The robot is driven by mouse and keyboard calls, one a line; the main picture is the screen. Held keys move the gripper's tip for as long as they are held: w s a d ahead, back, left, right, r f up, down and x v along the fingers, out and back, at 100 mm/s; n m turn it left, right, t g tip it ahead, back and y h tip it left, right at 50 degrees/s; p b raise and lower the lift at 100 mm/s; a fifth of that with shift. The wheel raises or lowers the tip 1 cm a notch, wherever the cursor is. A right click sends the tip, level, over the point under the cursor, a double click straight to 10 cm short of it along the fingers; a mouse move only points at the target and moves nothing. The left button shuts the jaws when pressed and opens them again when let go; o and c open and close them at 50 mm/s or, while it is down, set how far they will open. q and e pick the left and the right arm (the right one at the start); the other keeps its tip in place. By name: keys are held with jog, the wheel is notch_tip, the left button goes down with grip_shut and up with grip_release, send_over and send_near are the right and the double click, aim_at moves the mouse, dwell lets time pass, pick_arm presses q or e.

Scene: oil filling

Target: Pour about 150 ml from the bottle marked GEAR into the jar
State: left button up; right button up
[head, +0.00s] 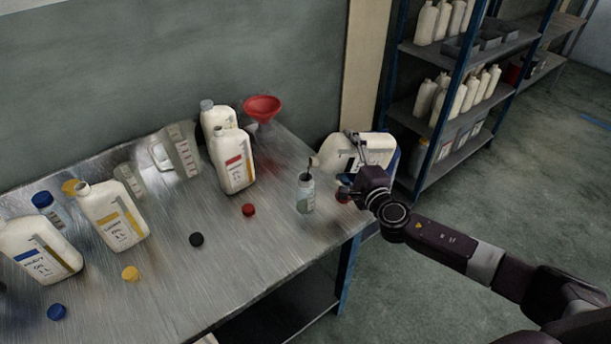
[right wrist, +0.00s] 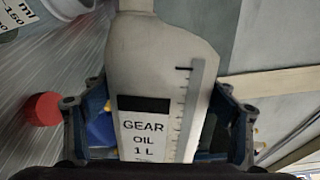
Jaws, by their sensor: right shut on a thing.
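The GEAR bottle, cream with a black label band (right wrist: 143,104), lies tipped nearly on its side in the head view (head: 372,148), its mouth to the left. My right gripper (head: 357,168) is shut around its body. The jar (head: 306,198), small and clear with a scale, stands upright on the table below the mouth. A thin dark streak shows between the mouth and the jar's opening, like oil running. The level inside the jar is too small to read. Part of the jar's ml scale also shows in the right wrist view (right wrist: 22,14). My left gripper is out of view.
The metal table (head: 215,255) holds a red-label bottle (head: 232,162), a yellow-label bottle (head: 115,215), a blue-label bottle (head: 38,250), clear measuring jugs (head: 182,150) and loose caps. A red funnel (head: 262,108) stands at the back. Shelves (head: 450,150) with bottles stand beyond, right.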

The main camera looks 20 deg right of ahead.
jog(key=shift+a+r+n+p, duration=0.2)
jog(key=shift+r+n+p, duration=0.3)
jog(key=shift+p, duration=0.55)
jog(key=shift+a+r+n+p, duration=0.15)
jog(key=shift+r+n+p, duration=0.3)
jog(key=shift+p, duration=0.55)
dwell(3.5)
